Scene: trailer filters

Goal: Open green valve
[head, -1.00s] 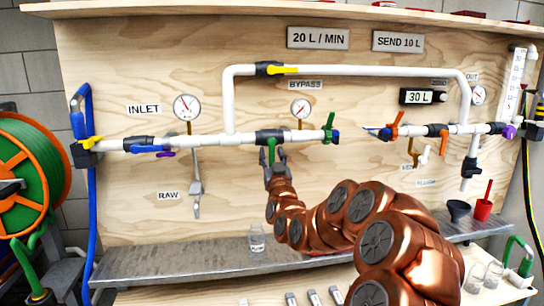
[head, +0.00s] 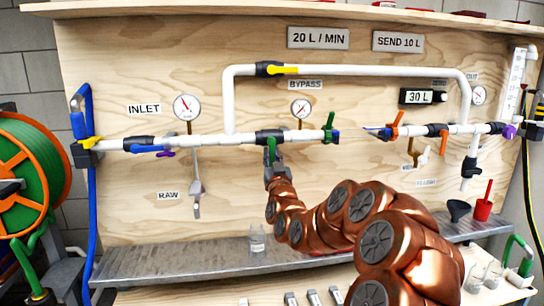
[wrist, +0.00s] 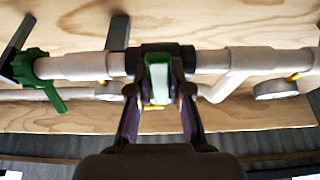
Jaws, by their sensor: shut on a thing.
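The green valve handle (head: 271,151) hangs down from a black valve body (head: 268,136) on the white pipe in the middle of the panel. In the wrist view the green handle (wrist: 158,80) points toward the camera, between my two fingers. My gripper (head: 275,165) comes up from below and is shut on the handle. In the wrist view my gripper (wrist: 160,103) has a finger on each side of it, and the pipe runs across behind. The fingertips are partly hidden behind the handle in the head view.
Another green fitting (head: 330,128) with a lever is to the right on the same pipe. A round gauge (head: 301,109) sits above. A blue handle (head: 147,149) is to the left, and a yellow handle (head: 284,70) is on the upper pipe. A clear cup (head: 257,240) stands on the metal shelf (head: 170,268) below.

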